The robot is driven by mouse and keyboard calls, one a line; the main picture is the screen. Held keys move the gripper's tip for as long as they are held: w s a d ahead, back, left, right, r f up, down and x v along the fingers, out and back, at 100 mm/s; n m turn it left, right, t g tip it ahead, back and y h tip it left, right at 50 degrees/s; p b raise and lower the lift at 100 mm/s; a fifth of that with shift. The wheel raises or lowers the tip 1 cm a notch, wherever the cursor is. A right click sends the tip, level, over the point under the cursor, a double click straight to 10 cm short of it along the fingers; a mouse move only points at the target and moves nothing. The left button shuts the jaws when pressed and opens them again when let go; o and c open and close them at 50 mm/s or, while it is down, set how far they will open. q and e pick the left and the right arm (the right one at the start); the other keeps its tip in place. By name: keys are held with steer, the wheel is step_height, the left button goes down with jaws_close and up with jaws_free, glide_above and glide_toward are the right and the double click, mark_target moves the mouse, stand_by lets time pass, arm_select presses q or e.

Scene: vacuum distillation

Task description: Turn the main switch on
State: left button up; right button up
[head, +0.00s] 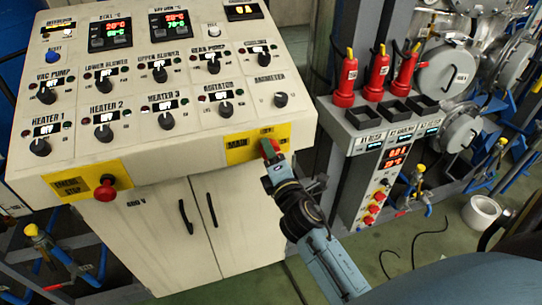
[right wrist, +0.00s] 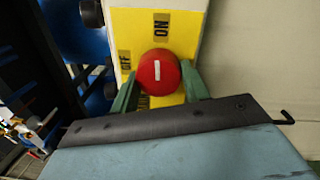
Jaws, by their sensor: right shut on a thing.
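The main switch is a round red knob (head: 268,147) on a yellow plate (head: 241,150) at the front right of the white control panel. In the right wrist view the red knob (right wrist: 158,71) carries a short white mark. The mark stands upright in that picture and points towards the ON label (right wrist: 161,34); the OFF label (right wrist: 125,61) is up to the left. My right gripper (head: 273,153) is shut on the knob, with one green finger on each side of it in the right wrist view (right wrist: 161,86). My left gripper is not in view.
A red emergency stop button (head: 105,188) sits on the panel's front left. Several black selector knobs, such as the heater 3 knob (head: 167,120), cover the white panel (head: 75,150). A second console (head: 340,118) with red bottles stands to the right. Green floor (head: 420,245) shows below.

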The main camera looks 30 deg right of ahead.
steer(key=shift+m, duration=0.5)
steer(key=o, duration=1)
steer(key=shift+s, duration=0.1)
steer(key=shift+b+v, duration=1.55)
steer(key=shift+v, duration=5.05)
steer(key=shift+a, duration=0.1)
